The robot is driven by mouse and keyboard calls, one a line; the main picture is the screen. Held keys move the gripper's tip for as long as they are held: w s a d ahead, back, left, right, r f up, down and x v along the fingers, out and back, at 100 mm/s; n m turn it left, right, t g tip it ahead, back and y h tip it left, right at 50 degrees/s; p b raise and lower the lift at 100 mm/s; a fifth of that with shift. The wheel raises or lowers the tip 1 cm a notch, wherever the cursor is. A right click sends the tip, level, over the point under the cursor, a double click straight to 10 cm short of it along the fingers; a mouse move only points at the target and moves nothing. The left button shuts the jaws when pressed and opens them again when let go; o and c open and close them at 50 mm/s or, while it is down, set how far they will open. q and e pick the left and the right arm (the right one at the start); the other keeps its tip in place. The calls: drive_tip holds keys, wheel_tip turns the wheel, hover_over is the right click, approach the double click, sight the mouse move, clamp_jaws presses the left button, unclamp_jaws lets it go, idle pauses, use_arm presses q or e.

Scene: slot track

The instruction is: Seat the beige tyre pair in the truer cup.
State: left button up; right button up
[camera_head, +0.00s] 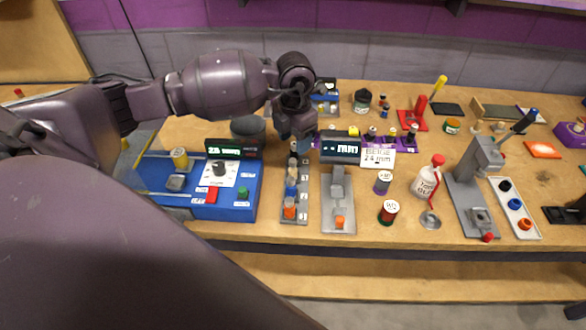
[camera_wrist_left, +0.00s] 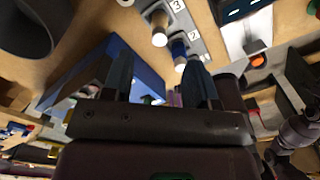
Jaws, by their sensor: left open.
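A grey numbered rack (camera_head: 295,205) holds small upright cylinders: an orange one (camera_head: 289,208) at the near end, a blue one (camera_head: 291,187) behind it, and a pale one farther back. In the left wrist view a pale beige cylinder (camera_wrist_left: 160,29), apparently the beige tyre pair, stands by label 3, with the blue one (camera_wrist_left: 179,50) by label 2. My left gripper (camera_head: 298,140) is above the rack's far end, its fingers (camera_wrist_left: 160,84) apart with nothing seen between them. The blue machine (camera_head: 235,207) has a grey fitting (camera_head: 175,182); I cannot tell whether this is the truer cup.
A sign (camera_head: 378,157) reads BEIGE 24 mm. A grey gauge (camera_head: 339,205) stands right of the rack. A dark round container (camera_head: 247,128) is left of the gripper.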

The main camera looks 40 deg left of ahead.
sight(293, 160)
use_arm(q)
wheel_tip(293, 160, down, 4)
drive_tip(key=shift+s+f, duration=0.2)
drive_tip(key=shift+f, duration=2.4)
drive_tip(key=shift+r, duration=0.1)
clamp_jaws()
